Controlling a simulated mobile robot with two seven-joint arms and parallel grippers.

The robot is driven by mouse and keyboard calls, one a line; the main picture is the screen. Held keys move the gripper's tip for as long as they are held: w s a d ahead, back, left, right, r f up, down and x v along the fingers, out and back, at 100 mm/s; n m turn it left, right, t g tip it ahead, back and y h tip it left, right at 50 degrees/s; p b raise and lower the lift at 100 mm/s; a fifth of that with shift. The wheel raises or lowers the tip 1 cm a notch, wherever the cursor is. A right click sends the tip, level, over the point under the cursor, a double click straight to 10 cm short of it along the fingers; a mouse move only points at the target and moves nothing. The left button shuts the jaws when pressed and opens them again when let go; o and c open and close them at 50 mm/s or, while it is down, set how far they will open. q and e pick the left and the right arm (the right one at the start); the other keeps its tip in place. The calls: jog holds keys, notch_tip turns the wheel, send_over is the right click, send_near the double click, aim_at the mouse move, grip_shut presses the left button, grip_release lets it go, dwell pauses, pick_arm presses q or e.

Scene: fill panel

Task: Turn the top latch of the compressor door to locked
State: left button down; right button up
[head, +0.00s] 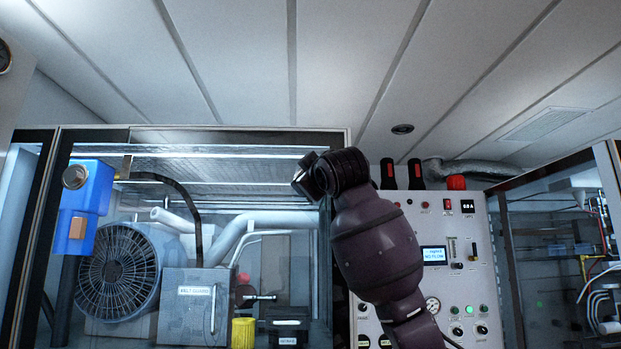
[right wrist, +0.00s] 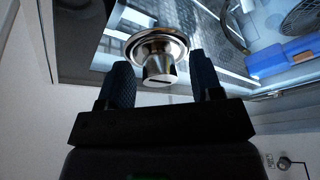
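The compressor door (head: 240,134) is a glass panel in a dark frame, with a fan and pipes behind it. In the right wrist view the top latch (right wrist: 158,62) is a shiny metal knob with a dark slot on a round collar, set at the door's glass and frame. My right gripper (right wrist: 160,68) is open, with one dark padded finger on each side of the knob and gaps visible between. In the head view my right gripper (head: 309,178) is at the door's upper right corner and hides the latch. My left gripper is not in view.
A control panel (head: 478,250) with red-topped handles, a display and buttons stands right of the door, partly behind my arm. A blue box (head: 88,190) is at the door's left. Another glazed cabinet (head: 550,225) stands far right.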

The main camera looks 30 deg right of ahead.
pick_arm(q)
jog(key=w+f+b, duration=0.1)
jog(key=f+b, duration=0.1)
jog(key=b, duration=0.1)
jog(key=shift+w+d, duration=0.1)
pick_arm(e)
jog(key=v, duration=1)
jog(key=shift+s+a, duration=0.15)
jog(key=shift+s, duration=0.25)
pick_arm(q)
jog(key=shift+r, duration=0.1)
